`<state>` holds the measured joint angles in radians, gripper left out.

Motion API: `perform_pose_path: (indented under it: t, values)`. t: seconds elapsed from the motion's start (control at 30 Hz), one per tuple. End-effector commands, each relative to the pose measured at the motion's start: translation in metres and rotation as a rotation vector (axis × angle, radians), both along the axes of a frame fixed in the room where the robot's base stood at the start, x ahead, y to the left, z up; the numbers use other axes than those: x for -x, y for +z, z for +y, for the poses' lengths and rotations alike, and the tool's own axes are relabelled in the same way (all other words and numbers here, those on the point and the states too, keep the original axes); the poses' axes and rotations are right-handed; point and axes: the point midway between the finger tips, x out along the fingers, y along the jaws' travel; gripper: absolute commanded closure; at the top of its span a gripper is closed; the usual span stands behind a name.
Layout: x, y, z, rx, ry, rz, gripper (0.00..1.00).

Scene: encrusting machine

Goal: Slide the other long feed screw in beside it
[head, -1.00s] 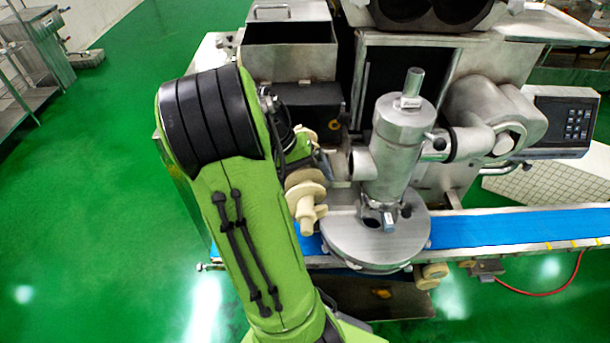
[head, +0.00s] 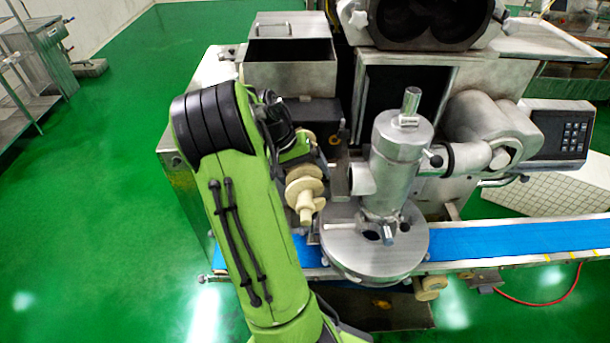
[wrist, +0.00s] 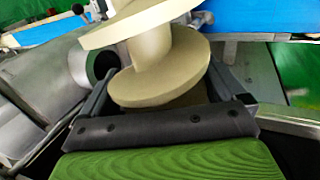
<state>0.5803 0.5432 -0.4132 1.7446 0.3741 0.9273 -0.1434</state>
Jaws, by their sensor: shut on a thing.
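A cream feed screw (head: 303,187) with wide round flights is held in my gripper (wrist: 158,82), beside the upright steel cylinder in the head view. The screw also shows close up in the wrist view (wrist: 158,55), between my two dark fingers, with one flight low near the palm. My gripper is shut on it, and my arm hides part of the grip in the head view. The machine's twin-bore steel housing (head: 372,30) is at the top, with two dark round openings facing up. No second long screw can be made out in them.
The upright steel cylinder (head: 391,175) on its round plate (head: 345,247) stands just right of the screw. A steel box (head: 290,78) stands behind my arm. The blue conveyor belt (head: 500,238) runs to the right. Green floor (head: 110,190) is open at the left.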

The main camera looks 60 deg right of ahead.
Motion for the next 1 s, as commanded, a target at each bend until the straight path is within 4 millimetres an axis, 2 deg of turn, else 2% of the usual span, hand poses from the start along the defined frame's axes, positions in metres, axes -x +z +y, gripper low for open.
perform_pose_path:
  t: [0.4,1.0]
  values:
    - [-0.001,0.001,-0.002,0.002,-0.001,-0.001,0.56]
    - [-0.019,0.001,-0.038,0.003,-0.002,-0.001,0.56]
